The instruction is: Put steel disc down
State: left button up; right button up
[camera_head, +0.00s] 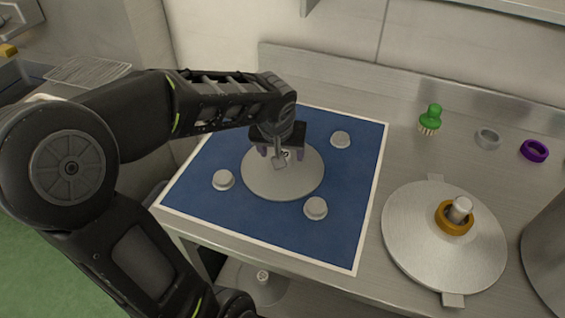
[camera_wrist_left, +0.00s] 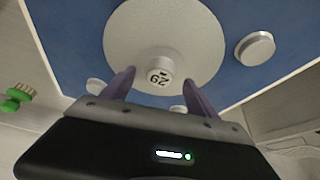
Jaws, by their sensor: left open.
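The steel disc (camera_head: 259,186), pale grey with a central knob, lies on the blue mat (camera_head: 260,239) in the head view, among several small round grey pucks. In the left wrist view the disc (camera_wrist_left: 205,40) shows its knob marked 29 (camera_wrist_left: 159,72). My left gripper (camera_head: 279,153) is over the disc's middle. Its purple fingers (camera_wrist_left: 157,88) are open, one on each side of the knob in that view, with gaps to it. The wrist hides part of the disc in the head view. My right gripper is in neither view.
Pucks stand on the mat, one at the left (camera_head: 223,180), one in front (camera_head: 316,208) and one behind (camera_head: 340,139). On the steel counter are a larger disc (camera_head: 413,246) with a brass ring (camera_head: 453,218), a green brush (camera_head: 431,118), a grey ring (camera_head: 487,138) and a purple ring (camera_head: 534,151).

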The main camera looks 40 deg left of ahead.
pick_arm(q)
jog(key=shift+x, duration=1.1)
jog(key=shift+c, duration=0.5)
grip_shut()
